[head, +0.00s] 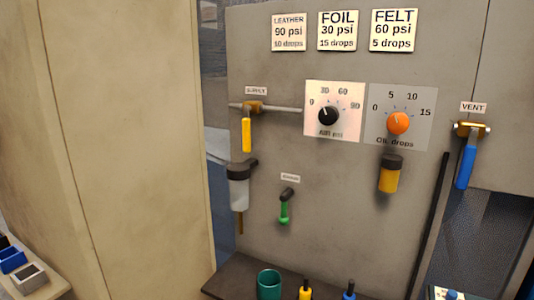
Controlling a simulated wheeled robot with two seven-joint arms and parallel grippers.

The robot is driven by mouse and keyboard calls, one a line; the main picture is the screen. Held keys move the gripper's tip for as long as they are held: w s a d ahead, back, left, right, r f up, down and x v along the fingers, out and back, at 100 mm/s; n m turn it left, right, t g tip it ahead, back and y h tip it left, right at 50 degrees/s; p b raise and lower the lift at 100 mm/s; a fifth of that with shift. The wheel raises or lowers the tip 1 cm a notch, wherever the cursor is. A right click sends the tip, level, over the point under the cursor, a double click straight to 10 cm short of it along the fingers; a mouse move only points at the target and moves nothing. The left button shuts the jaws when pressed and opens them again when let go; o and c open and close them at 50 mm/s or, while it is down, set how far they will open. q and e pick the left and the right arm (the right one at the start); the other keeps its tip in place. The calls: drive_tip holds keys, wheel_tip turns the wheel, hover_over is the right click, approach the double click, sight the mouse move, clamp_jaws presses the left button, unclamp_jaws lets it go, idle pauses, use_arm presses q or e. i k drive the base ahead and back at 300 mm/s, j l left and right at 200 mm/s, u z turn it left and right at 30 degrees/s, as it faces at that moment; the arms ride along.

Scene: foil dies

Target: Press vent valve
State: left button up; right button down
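The vent valve (467,158) is at the right of the panel in the head view. It has a brass body and a blue handle that hangs down, tilted slightly to the left at its lower end. A small label reading VENT (473,107) sits above it. Neither of my grippers shows in the head view, so nothing of mine is seen touching the valve.
The grey panel (300,215) carries a yellow-handled supply valve (247,134), a black psi dial (328,115), an orange oil dial (398,122) and a green-handled valve (285,208). A dark shelf (235,277) below holds a green cup (269,284). A beige wall (130,130) stands left.

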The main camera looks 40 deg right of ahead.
sight(469, 150)
drive_tip(key=z, duration=2.65)
